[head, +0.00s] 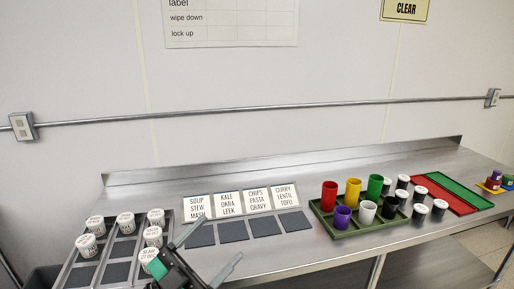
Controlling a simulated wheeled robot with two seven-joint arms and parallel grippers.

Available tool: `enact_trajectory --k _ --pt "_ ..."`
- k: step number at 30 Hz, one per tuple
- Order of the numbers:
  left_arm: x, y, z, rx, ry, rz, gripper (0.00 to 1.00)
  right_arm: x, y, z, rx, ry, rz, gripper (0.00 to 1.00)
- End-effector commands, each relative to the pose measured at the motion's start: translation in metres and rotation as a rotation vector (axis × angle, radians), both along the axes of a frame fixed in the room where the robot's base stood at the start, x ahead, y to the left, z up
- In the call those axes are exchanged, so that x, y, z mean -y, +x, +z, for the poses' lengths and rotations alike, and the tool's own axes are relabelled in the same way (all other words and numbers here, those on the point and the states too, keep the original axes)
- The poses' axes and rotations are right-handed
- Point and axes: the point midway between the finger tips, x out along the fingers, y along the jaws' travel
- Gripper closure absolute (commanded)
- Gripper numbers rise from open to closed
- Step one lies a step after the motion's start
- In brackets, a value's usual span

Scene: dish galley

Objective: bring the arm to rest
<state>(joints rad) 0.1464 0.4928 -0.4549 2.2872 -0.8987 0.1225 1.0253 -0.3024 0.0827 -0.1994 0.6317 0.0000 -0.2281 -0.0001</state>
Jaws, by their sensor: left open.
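My left gripper (216,240) is at the lower middle of the head view, in front of the dark pads on the counter. Its two fingers are spread apart with nothing between them. The gripper partly covers the right edge of the rack of white-lidded tubs. My right gripper is not in view.
The tub rack (73,256) stands at the left on the steel counter (285,171). Label cards (233,201) stand behind dark pads (264,226). A green tray (348,231) holds coloured cups. Black white-lidded jars (419,213) stand beside red (446,196) and green trays (459,190).

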Motion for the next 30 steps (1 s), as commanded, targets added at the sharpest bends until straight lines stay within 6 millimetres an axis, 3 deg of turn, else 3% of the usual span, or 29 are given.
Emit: enact_trajectory --k 5,9,13,18,21,24,30 --pt "-0.053 0.027 -0.037 -0.243 -0.146 0.318 0.25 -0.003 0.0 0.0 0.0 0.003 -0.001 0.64" --pt "-0.095 0.033 -0.092 -0.491 -0.171 0.552 0.25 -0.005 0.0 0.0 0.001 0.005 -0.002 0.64" --pt "-0.126 0.018 -0.157 -0.761 -0.127 0.726 0.25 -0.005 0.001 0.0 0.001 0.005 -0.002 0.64" --pt "-0.15 -0.033 -0.244 -1.145 0.011 0.867 0.25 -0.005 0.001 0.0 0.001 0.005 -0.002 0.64" --pt "-0.155 -0.07 -0.283 -1.341 0.109 0.89 0.25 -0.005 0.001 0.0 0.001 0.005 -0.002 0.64" --pt "-0.156 -0.105 -0.31 -1.498 0.2 0.883 0.25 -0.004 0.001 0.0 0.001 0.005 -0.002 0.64" --pt "-0.152 -0.168 -0.343 -1.747 0.36 0.822 0.25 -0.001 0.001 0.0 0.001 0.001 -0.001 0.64"
